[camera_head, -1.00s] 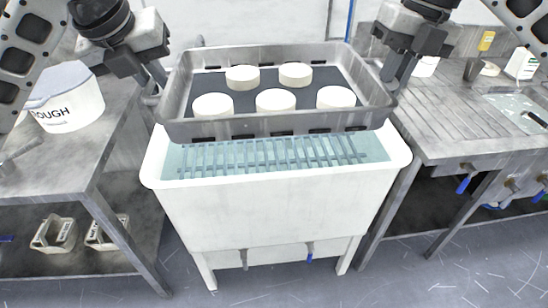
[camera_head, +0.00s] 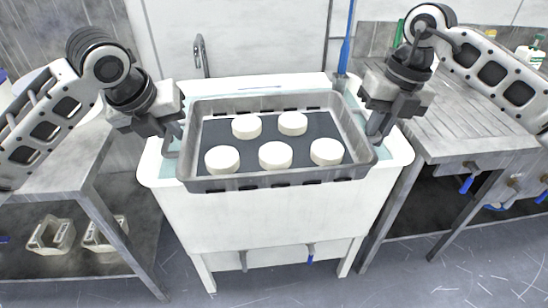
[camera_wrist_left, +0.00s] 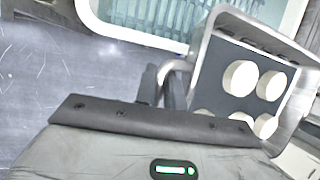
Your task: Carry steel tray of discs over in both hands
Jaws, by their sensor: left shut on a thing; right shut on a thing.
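The grey steel tray (camera_head: 278,185) is level over the white basin (camera_head: 280,225), carrying several white discs (camera_head: 275,155) on a dark mat (camera_head: 250,163). I cannot tell whether it touches the basin rim. My left gripper (camera_head: 172,138) is shut on the handle at the tray's left end. My right gripper (camera_head: 376,128) is shut at the right end, its handle mostly hidden by the fingers. In the left wrist view the left fingers (camera_wrist_left: 165,88) close at the tray's handle, beside the tray wall (camera_wrist_left: 200,55), and some discs (camera_wrist_left: 240,77) show.
A tap (camera_head: 200,55) stands behind the basin at the left. A grey bench (camera_head: 455,130) with a ribbed top is at the right, with bottles at its back. Another grey bench (camera_head: 60,165) is at the left, with white baskets (camera_head: 52,234) on its lower shelf.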

